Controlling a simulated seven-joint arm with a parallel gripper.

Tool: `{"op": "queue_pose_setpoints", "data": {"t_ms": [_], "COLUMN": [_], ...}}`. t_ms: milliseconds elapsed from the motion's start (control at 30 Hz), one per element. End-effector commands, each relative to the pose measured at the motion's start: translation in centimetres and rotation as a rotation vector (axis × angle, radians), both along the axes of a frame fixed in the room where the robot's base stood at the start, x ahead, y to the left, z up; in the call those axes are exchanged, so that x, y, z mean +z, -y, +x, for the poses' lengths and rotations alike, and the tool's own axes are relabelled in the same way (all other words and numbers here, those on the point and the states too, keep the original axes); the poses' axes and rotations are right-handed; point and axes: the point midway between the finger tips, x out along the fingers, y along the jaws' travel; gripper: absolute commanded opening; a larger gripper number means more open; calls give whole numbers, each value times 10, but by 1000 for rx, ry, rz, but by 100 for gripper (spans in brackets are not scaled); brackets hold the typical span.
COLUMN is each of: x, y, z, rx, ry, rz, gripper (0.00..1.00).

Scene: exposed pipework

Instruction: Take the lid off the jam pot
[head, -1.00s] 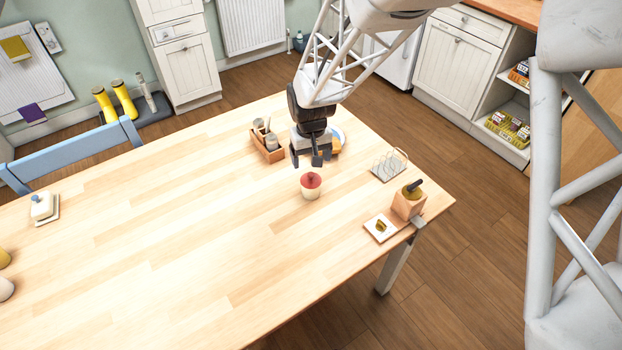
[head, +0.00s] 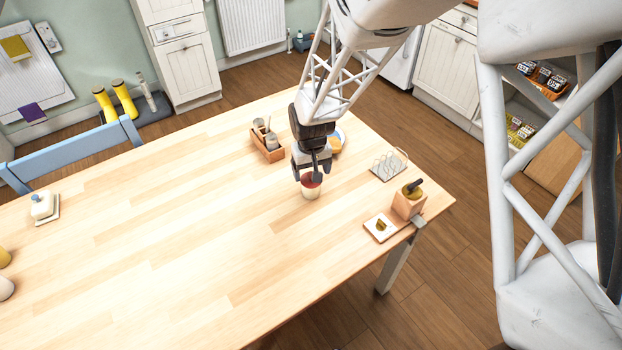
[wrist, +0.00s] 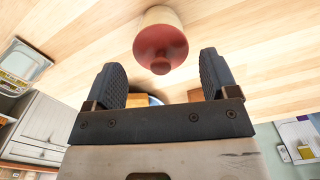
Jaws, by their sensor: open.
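The jam pot (head: 310,193) is a small cream pot standing upright on the wooden table. Its red lid (head: 314,184) is on top, partly hidden by my gripper in the head view. In the wrist view the lid (wrist: 161,47) and its round knob (wrist: 161,68) face the camera, with the cream pot body (wrist: 161,15) behind. My gripper (head: 308,179) is at the lid in the head view. In the wrist view my gripper (wrist: 160,75) is open, its two fingers spread wide with the knob between and slightly beyond their tips. Nothing is held.
A wooden caddy (head: 268,152) with shakers stands behind left of the pot. A wire toast rack (head: 388,166), a wooden block (head: 408,205) and a small white tile (head: 380,228) stand to the right.

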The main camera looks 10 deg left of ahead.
Motion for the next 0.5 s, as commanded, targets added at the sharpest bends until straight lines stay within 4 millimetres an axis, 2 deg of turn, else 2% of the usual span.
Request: {"op": "queue_pose_setpoints", "data": {"t_ms": [200, 500], "x": [-16, -18], "y": [0, 0], "z": [0, 0], "rx": [0, 0], "ry": [0, 1], "rz": [0, 0], "gripper": [80, 80]}}
